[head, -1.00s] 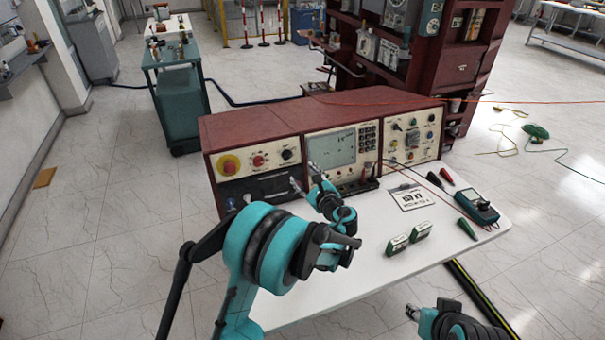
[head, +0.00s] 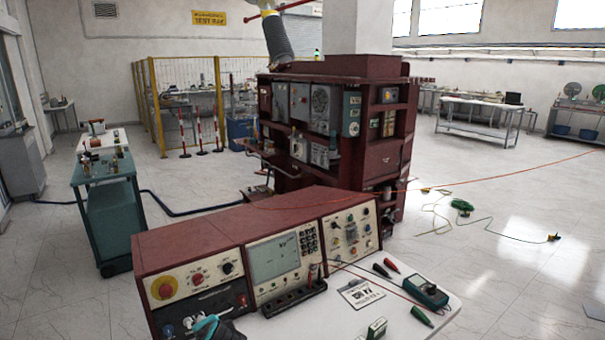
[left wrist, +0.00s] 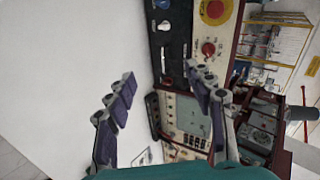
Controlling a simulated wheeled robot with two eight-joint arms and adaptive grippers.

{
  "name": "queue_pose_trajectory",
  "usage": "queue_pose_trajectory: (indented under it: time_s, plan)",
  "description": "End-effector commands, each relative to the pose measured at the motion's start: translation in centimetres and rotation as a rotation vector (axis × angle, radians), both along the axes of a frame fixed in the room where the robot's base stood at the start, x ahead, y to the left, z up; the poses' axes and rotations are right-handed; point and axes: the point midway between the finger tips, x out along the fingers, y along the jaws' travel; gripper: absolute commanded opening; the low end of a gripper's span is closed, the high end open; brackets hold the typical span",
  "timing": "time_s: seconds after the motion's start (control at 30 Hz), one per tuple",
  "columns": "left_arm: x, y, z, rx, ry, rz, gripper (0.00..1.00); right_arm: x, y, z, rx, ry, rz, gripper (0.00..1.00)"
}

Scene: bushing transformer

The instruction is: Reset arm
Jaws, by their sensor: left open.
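My left gripper (left wrist: 161,78) is open and empty in the left wrist view, its two purple-padded fingers spread apart in front of the control console. In the head view only a teal and black part of my left arm shows at the bottom edge. The maroon console (head: 215,228) with a red button, dials and a screen stands on the white table (head: 440,322). It also shows in the left wrist view (left wrist: 222,32), turned sideways. My right gripper is not in view.
On the table lie a printed card (head: 361,293), a green meter (head: 425,292), probes (head: 421,316) and a small green-white box (head: 377,328). A maroon cabinet (head: 385,160) stands behind. A teal cart (head: 112,215) is at the left. Cables lie on the floor at right.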

Motion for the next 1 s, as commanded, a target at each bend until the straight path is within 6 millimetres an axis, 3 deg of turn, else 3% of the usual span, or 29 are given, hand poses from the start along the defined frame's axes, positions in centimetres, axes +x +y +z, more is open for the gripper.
queue_pose_trajectory:
  time_s: [0.03,0.2,0.4,0.6,1.0]
  plan:
    - [-2.5,0.1,-0.1,-0.095,-0.012,0.051,0.53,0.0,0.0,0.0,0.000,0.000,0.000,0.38]
    - [-9.8,-1.4,-1.3,-0.449,-0.050,0.244,0.53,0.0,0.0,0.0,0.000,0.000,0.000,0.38]
    - [-15.9,-3.7,-3.1,-0.777,-0.073,0.442,0.53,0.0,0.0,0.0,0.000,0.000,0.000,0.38]
    - [-18.1,-5.0,-4.0,-0.921,-0.078,0.531,0.53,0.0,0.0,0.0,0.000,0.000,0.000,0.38]
    - [-18.2,-5.0,-4.0,-0.928,-0.078,0.535,0.53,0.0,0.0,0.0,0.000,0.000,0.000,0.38]
